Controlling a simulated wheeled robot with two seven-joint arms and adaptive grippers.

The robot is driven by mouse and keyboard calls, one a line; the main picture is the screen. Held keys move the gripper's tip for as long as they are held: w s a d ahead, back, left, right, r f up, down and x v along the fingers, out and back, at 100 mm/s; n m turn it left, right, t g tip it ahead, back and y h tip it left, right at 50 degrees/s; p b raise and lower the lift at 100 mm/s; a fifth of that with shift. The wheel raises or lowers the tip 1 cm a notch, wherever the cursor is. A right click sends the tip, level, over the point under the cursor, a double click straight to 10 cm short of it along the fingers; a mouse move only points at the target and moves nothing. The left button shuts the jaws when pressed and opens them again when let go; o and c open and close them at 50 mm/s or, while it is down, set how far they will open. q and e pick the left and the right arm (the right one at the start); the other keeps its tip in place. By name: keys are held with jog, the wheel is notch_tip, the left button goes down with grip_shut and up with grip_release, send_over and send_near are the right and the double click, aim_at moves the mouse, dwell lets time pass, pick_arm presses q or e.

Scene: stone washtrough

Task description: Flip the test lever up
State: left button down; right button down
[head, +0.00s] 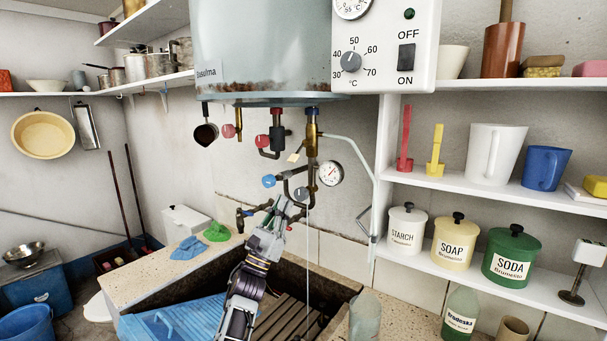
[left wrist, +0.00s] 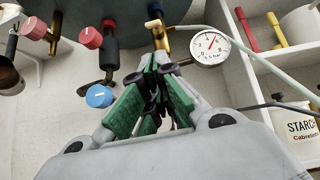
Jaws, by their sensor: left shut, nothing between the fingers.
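A brass fitting (head: 312,128) hangs under the boiler (head: 262,55), beside a round pressure gauge (head: 330,173). I cannot make out the test lever clearly among the pipes here. My left gripper (head: 283,203) is raised over the trough, just below the valves. Its fingers are shut and empty. In the left wrist view the green-padded fingers (left wrist: 158,68) point up toward the brass fitting (left wrist: 160,36), with the gauge (left wrist: 210,46) to their right. The fingertips hide part of the pipework there. My right gripper is out of view.
Blue knob (head: 268,181) and red knobs (head: 228,131) crowd the pipes near my gripper. A thin vertical stream or line (head: 308,250) falls into the stone trough (head: 335,285). The shelf (head: 470,262) on the right holds labelled canisters.

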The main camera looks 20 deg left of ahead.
aim_at(298, 152)
pick_arm(q)
jog(key=shift+d+r+m+h, duration=0.1)
jog(key=shift+r+m+h, duration=0.25)
jog(key=shift+m+h, duration=0.15)
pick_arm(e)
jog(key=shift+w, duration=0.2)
pick_arm(q)
jog(key=shift+s, duration=0.15)
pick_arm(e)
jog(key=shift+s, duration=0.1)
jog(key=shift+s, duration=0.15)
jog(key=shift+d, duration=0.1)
